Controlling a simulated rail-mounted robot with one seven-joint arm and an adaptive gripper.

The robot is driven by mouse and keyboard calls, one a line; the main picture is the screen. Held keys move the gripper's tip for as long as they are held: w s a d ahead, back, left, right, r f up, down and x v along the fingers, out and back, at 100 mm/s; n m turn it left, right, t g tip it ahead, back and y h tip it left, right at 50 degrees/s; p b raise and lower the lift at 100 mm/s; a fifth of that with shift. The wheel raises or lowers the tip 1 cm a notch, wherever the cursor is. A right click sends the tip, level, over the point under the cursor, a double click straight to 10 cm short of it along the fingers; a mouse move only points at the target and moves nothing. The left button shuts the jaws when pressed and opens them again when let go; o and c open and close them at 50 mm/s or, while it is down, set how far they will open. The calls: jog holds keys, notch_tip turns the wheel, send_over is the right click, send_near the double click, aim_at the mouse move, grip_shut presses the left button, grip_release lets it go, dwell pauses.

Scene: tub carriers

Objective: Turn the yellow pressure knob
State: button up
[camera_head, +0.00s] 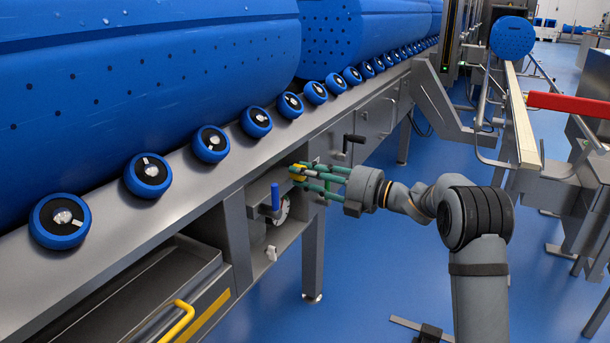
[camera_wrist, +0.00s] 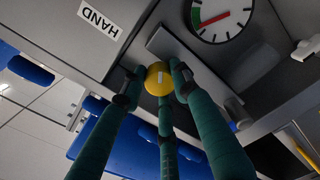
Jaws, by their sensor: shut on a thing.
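The yellow pressure knob (camera_wrist: 158,78) is round, with a pale mark line on its face, and sits on a grey metal panel in the wrist view. In the head view the yellow knob (camera_head: 298,172) shows as a small patch at my fingertips. My gripper (camera_head: 308,175) reaches in from the right with green fingers. In the wrist view my gripper (camera_wrist: 157,88) has its dark fingertips closed around the knob, from both sides and from below. A pressure gauge (camera_wrist: 221,17) with a red needle and a green band is beside the knob.
A blue handle (camera_head: 275,196) stands left of the fingers, and a black crank (camera_head: 353,142) is above right. A HAND label (camera_wrist: 99,18) is on the panel. Blue rollers (camera_head: 211,144) line the ledge above. Open floor lies below.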

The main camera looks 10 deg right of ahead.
jog(key=o, duration=1.2)
jog(key=shift+c, duration=0.2)
jog(key=v, duration=1.2)
jog(key=shift+w, duration=0.15)
jog(key=x, duration=1.2)
